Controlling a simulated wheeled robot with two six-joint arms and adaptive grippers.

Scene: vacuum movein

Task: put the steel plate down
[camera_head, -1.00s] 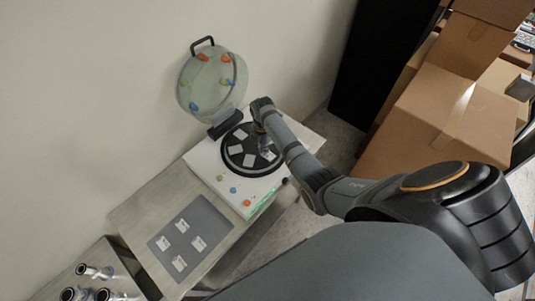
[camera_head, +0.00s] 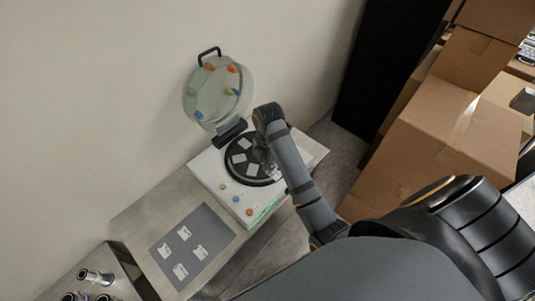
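My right gripper (camera_head: 270,167) points down over the right side of a round black disc (camera_head: 229,174) on the white machine. A small pale plate (camera_head: 278,173) shows right at its fingertips. I cannot tell whether the fingers grip this plate or are only beside it. The fingers are small and partly hidden by my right arm. Other light square plates (camera_head: 238,158) lie spread on the disc. Several more such plates (camera_head: 184,233) lie on a grey mat (camera_head: 213,223). My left gripper is not in view.
The machine's clear domed lid (camera_head: 217,95) stands open behind the disc, with coloured knobs seen on it. The white machine base (camera_head: 207,171) has coloured buttons in front. Metal cylinders (camera_head: 95,276) stand at lower left. Cardboard boxes (camera_head: 437,120) are stacked to the right.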

